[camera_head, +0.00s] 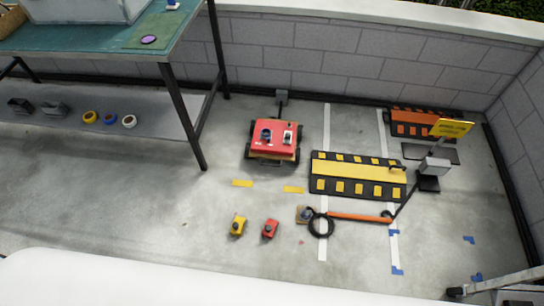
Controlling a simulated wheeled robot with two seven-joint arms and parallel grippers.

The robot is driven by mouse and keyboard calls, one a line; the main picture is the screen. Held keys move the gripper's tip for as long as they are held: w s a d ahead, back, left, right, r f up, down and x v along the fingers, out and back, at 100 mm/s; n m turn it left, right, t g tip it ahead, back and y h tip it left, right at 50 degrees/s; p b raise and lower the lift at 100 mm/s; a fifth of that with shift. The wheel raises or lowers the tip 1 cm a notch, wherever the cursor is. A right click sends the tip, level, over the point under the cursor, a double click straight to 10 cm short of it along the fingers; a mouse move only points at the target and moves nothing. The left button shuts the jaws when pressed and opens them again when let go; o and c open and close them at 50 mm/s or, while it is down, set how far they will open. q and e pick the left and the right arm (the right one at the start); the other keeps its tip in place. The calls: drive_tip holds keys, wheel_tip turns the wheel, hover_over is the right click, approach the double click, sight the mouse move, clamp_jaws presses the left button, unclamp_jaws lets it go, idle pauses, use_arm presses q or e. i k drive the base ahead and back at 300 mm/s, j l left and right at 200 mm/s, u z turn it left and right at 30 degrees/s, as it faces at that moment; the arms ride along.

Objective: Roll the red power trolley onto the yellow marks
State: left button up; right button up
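The red power trolley (265,149) is a low red box on dark wheels, with a grey post and box at its far side and small black and white items on top. It stands on the concrete floor in the middle of the head view. Two short yellow marks lie on the floor in front of it: the left yellow mark (242,183) and the right yellow mark (293,190). The trolley stands just behind the marks, not on them. Neither of my grippers shows clearly in the head view.
A black and yellow cable ramp (358,166) lies right of the trolley. A green-topped table (110,46) stands at left. Front-left floor is clear.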

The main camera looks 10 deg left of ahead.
sight(281, 148)
drive_tip(key=i+l+u, duration=0.35)
drive_tip(key=i+l, duration=0.25)
drive_tip(key=i+l+u, duration=0.2)
drive_tip(key=l, duration=0.25)
drive_tip(key=i+l+u, duration=0.2)
drive_tip(key=l, duration=0.25)
drive_tip(key=i, duration=0.05)
